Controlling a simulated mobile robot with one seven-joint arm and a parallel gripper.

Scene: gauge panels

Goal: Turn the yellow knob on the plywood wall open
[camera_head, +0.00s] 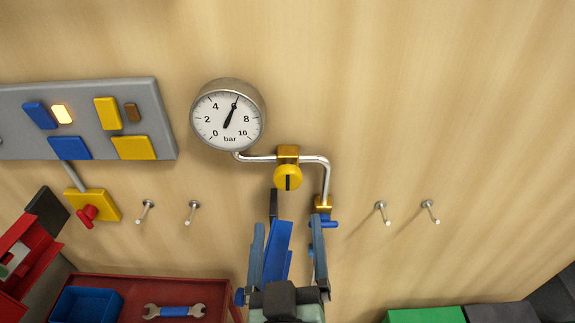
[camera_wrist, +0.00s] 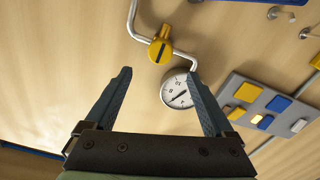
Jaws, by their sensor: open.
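The round yellow knob (camera_head: 288,178) sits on a brass-coloured valve body on a silver pipe, on the plywood wall (camera_head: 440,110). Its dark mark stands upright, across the level pipe run. My gripper (camera_head: 288,222) is open and empty just below the knob in the head view. In the wrist view the knob (camera_wrist: 160,52) shows beyond the fingertips (camera_wrist: 158,75), within the span between them. The fingers do not appear to touch it. The dial gauge (camera_head: 228,115) above left of the knob has its needle near 6 bar.
A blue handle (camera_head: 322,222) on a brass fitting ends the pipe, close by my right finger. A grey panel (camera_head: 170,145) with coloured blocks, a yellow box with a red knob (camera_head: 87,215) and wall pegs (camera_head: 381,210) flank it. A red tray (camera_head: 100,282) lies below left.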

